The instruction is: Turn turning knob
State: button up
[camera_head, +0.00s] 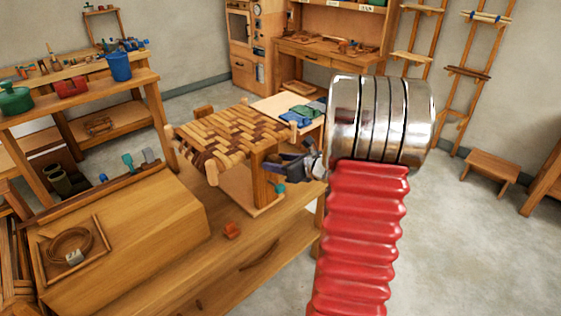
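A small teal knob-like part (279,188) shows low on the right side of a wooden frame on the workbench. I cannot tell for sure that it is the turning knob. The frame carries a woven bark seat (228,132) in tan and brown strips. My gripper (283,166), dark and small in the picture, is beside the frame's right post, just above the teal part. I cannot tell whether it touches either, or whether its fingers are open or shut. My red ribbed arm and its metal rings fill the right middle and hide what is behind them.
The wooden workbench (190,291) holds a small orange block (232,231) and a tray (97,262) with a coiled strip. Blue and green cloths (301,115) lie behind the seat. A shelf with a blue cup (119,66) stands left. A low stool (492,167) is on open floor right.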

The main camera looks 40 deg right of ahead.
jog(key=c, duration=0.7)
jog(key=shift+d, duration=0.3)
jog(key=shift+c, duration=0.3)
jog(key=shift+a, duration=0.15)
jog(key=shift+c, duration=0.2)
